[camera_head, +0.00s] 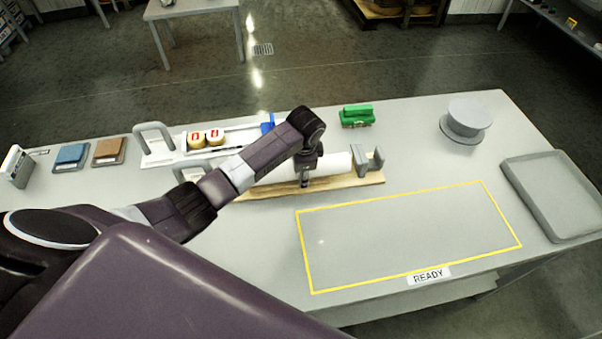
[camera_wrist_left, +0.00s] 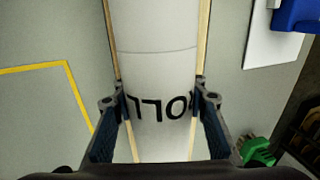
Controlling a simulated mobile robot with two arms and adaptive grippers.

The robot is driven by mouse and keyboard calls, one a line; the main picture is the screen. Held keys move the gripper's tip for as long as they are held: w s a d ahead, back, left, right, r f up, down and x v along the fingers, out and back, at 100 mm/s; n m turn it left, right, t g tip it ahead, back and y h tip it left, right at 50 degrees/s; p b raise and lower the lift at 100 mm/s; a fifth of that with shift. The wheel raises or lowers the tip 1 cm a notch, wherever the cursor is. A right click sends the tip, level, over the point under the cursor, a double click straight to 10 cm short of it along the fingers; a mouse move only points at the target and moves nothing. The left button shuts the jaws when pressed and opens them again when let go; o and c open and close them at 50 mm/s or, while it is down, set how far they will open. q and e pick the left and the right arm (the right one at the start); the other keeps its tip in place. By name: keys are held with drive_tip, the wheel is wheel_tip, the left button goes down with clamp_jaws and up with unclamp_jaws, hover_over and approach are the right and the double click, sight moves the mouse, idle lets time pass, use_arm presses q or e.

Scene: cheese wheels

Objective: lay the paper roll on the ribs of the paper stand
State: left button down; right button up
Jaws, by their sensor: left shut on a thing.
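The white paper roll (camera_head: 335,163) lies lengthwise over the paper stand, which has a wooden base (camera_head: 345,183) and grey upright ribs (camera_head: 373,160) at its right end. More grey upright parts show at its left end, partly behind my arm. My left gripper (camera_head: 306,183) comes down over the middle of the roll. In the left wrist view its two fingers (camera_wrist_left: 157,100) are shut on the roll (camera_wrist_left: 153,70), beside its printed letters. Wooden strips show along both sides of the roll. I cannot tell whether the roll touches the ribs. My right gripper is not in view.
A green object (camera_head: 357,115) stands behind the stand, and a grey round spool (camera_head: 466,122) stands farther right. A grey tray (camera_head: 510,180) is at the right edge. A yellow outline marked READY (camera_head: 428,276) encloses clear table in front.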

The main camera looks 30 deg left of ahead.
use_arm(q)
drive_tip(key=c, duration=1.9)
unclamp_jaws()
drive_tip(key=shift+s+f, duration=0.35)
drive_tip(key=shift+f, duration=0.15)
drive_tip(key=o, duration=0.8)
drive_tip(key=shift+w+a+f, duration=0.1)
drive_tip(key=shift+w+f, duration=0.1)
drive_tip(key=shift+w, duration=0.1)
drive_tip(key=shift+r, duration=0.25)
drive_tip(key=shift+c, duration=0.3)
